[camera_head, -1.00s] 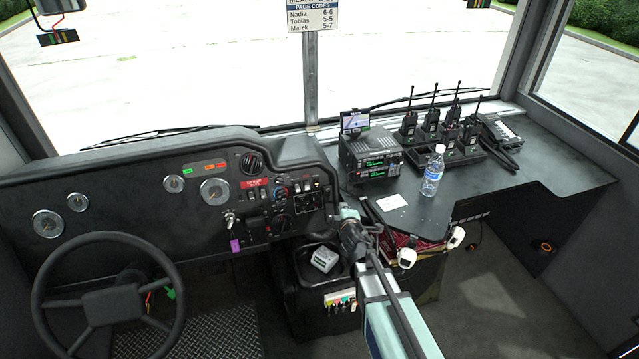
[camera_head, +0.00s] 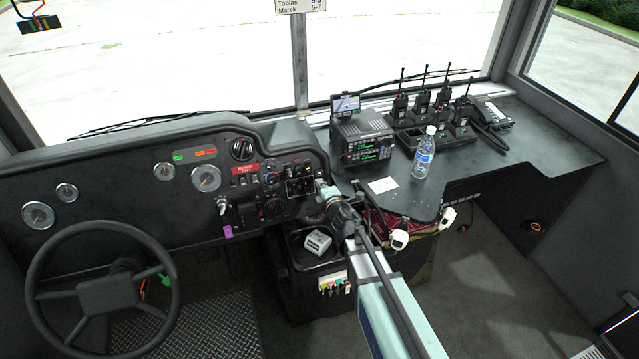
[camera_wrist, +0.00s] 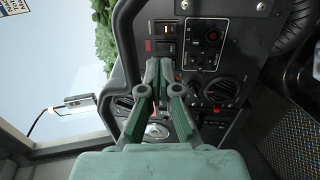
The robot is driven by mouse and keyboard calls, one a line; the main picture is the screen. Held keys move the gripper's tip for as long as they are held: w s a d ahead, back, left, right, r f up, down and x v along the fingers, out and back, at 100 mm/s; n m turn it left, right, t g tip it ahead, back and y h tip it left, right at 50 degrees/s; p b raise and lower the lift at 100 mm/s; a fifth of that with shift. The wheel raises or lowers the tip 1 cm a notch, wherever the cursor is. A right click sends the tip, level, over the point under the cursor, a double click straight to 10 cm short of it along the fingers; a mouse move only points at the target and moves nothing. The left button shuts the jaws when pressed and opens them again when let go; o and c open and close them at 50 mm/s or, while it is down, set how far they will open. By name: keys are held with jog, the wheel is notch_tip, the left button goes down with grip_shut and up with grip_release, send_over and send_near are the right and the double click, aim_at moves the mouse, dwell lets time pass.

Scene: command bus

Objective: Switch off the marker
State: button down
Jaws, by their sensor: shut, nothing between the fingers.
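The dashboard switch panel (camera_head: 272,188) carries rocker switches, knobs and a red label. In the wrist view, two rocker switches (camera_wrist: 166,38) sit beside a white-outlined panel; the one at the top of the picture shows an amber light. I cannot read which switch is the marker. My gripper (camera_wrist: 160,66) is shut and empty, its fingertips just below these switches in the wrist view. In the head view, my gripper (camera_head: 321,186) is at the right end of the panel. I cannot tell whether it touches; its fingers hide part of the panel in the wrist view.
The steering wheel (camera_head: 108,293) is at the left. A radio unit (camera_head: 364,142), a water bottle (camera_head: 424,155) and several handheld radios (camera_head: 440,118) stand on the right counter. A grey box (camera_head: 317,242) lies in a tray below the panel.

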aim_at(308, 165)
jog(key=p+x, duration=0.1)
jog(key=x, duration=1.1)
jog(key=shift+w+a+r, duration=0.1)
jog(key=shift+w, duration=0.2)
jog(key=shift+s, duration=0.1)
jog(key=r+p+v, duration=0.2)
jog(key=r+v, duration=0.1)
jog(key=v, duration=1)
jog(key=shift+r, duration=0.2)
